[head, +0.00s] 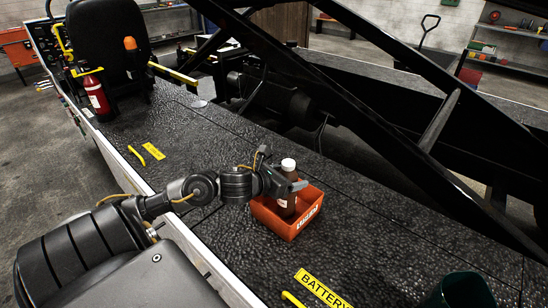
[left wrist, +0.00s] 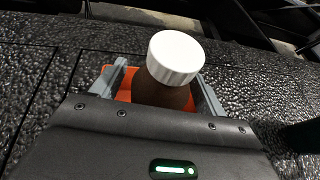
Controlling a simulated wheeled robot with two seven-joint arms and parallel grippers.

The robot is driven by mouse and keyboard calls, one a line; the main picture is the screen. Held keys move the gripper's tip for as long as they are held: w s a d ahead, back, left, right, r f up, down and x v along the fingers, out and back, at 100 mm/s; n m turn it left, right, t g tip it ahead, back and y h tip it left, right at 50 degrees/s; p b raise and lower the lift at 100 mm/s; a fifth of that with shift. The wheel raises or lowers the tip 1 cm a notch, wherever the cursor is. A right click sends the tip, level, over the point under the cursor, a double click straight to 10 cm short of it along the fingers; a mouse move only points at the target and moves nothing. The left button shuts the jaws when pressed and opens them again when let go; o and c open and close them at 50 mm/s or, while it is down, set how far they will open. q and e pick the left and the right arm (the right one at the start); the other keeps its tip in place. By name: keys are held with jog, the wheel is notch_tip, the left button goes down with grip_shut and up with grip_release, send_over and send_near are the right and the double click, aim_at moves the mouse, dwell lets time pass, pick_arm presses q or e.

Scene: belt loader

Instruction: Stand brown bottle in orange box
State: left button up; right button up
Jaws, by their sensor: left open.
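The brown bottle (head: 286,190) with a white cap stands about upright in the orange box (head: 290,229), which rests on the black textured deck. My left gripper (head: 287,184) is at the bottle's upper part, with its fingers on either side of it. The left wrist view shows the white cap (left wrist: 175,57) between the two grey fingers, with a gap beside the bottle, so the gripper is open. The orange box (left wrist: 124,88) shows below and behind the bottle. The bottle's base is hidden by the box walls. My right gripper is not in view.
A black diagonal beam (head: 420,165) of the loader crosses behind and to the right of the box. A yellow battery label (head: 321,288) lies on the near deck. A dark green container (head: 460,291) stands at the lower right.

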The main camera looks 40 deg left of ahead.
pick_arm(q)
jog(key=p+v, duration=0.2)
jog(key=v, duration=0.9)
jog(key=shift+s, duration=0.15)
jog(key=shift+f, duration=0.1)
